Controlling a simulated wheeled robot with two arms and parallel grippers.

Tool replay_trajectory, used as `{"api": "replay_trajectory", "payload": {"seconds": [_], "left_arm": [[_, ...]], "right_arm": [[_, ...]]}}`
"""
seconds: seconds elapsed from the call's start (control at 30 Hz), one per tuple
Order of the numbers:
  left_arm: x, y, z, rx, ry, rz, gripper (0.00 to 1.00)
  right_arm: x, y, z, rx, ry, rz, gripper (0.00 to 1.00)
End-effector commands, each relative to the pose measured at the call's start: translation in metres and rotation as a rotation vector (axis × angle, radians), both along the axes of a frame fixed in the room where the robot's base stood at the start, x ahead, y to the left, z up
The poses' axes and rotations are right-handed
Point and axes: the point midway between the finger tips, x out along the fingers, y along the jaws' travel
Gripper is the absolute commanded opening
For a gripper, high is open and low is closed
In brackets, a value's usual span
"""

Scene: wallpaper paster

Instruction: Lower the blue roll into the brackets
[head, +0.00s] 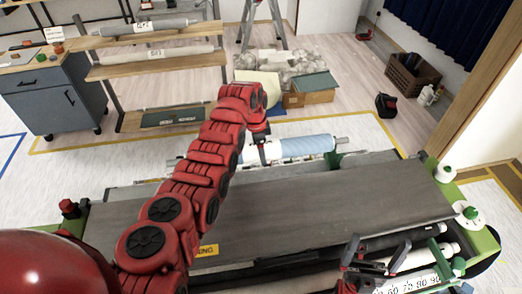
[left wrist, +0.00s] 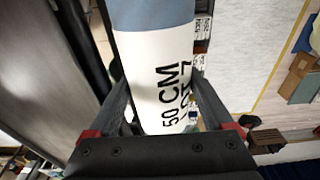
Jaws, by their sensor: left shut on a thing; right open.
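The blue roll (head: 305,147) is at the far side of the machine in the head view, lying roughly level with a grey core end showing at its right. My left gripper (head: 264,152) is shut on its white section, partly hidden by my red arm. In the left wrist view the roll (left wrist: 152,50) lies between both fingers (left wrist: 160,85), with "50 CM" printed on the white part. A green bracket (head: 334,160) shows just below the roll's right end; I cannot tell whether they touch. The left bracket is hidden by my arm. My right gripper (head: 375,250) is open and empty at front right.
The machine's wide grey bed (head: 330,203) lies between the roll and the near rollers. Its green side frame (head: 455,205) stands at right. Behind are a shelf rack of rolls (head: 150,58), a stepladder (head: 262,25) and a cardboard box (head: 310,97).

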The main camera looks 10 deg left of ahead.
Motion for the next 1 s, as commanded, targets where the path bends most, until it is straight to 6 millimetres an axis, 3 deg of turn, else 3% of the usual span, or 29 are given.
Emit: {"api": "replay_trajectory", "payload": {"seconds": [1.0], "left_arm": [[0.001,0.0,-0.019,0.0,-0.005,-0.001,0.0]], "right_arm": [[0.0,0.0,-0.017,0.0,0.0,0.0,1.0]]}}
